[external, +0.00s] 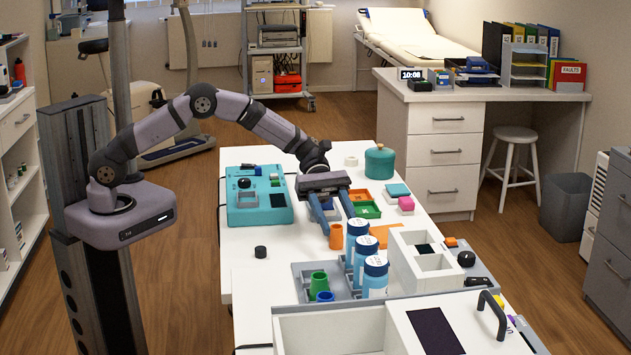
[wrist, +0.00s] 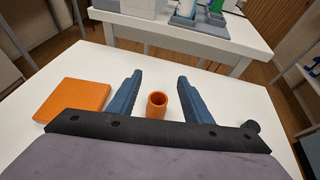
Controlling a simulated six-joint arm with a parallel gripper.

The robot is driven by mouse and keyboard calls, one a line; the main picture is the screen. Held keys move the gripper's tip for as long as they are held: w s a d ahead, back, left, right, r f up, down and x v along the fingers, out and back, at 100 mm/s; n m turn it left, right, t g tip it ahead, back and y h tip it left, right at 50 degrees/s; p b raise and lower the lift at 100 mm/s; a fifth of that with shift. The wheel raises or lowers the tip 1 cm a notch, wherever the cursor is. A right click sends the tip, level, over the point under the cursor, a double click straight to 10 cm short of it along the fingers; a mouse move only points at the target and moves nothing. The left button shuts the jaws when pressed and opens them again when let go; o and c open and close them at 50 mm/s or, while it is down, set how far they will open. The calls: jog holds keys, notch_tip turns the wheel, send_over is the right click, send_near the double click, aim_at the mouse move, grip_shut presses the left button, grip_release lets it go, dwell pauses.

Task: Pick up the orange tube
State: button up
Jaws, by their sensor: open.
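The orange tube (external: 336,237) stands upright on the white table, just below my gripper (external: 337,221) in the external view. In the wrist view the tube (wrist: 157,107) shows its open, hollow top. It appears between the two blue fingers of my gripper (wrist: 160,80), with a gap on each side. The fingers are spread, point down and hold nothing. Whether the fingertips reach down beside the tube or stay above its rim is hard to tell. The tube's lower part is partly hidden in the wrist view.
Blue-lidded bottles (external: 358,240) stand close right of the tube. An orange flat square (wrist: 72,100) lies nearby. A grey tray (external: 300,277) holds green and blue cups. Small coloured bins (external: 367,211) lie behind. A teal device (external: 245,212) stands left; bare table lies between it and the tube.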

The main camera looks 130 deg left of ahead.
aim_at(339, 236)
jog(key=shift+f, duration=1.9)
jog(key=shift+p+x, duration=0.3)
jog(key=shift+x, duration=1.15)
jog(key=shift+d+r, duration=0.1)
jog(key=shift+r, duration=0.05)
jog(key=c, duration=1.1)
